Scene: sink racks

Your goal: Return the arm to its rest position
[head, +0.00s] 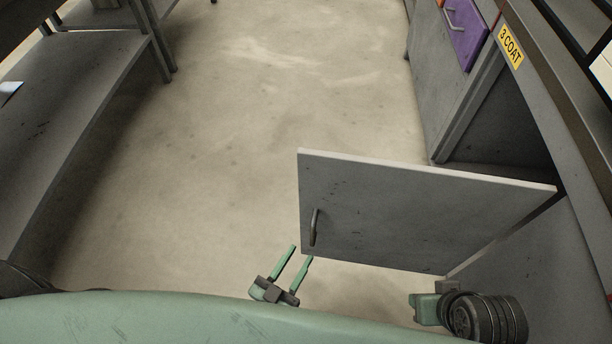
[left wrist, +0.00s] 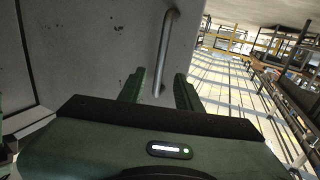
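My left gripper (head: 301,252) is low in the middle of the head view, its two green fingers apart with nothing between them there. It is just below and left of the bar handle (head: 314,227) on an open grey cabinet door (head: 400,205). In the left wrist view the fingers (left wrist: 160,85) are apart, and the handle (left wrist: 166,50) lines up with the gap between them. The handle seems to be ahead of the fingertips; the exact distance is unclear. A part of my right arm (head: 485,318) shows at the lower right, but no right fingers can be made out.
The door swings out from the open cabinet (head: 505,125) on the right, close to my arms. A purple drawer (head: 466,32) is above, beside a yellow "3 COAT" label (head: 511,47). A grey bench (head: 65,85) runs along the left. The floor (head: 230,130) between is clear.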

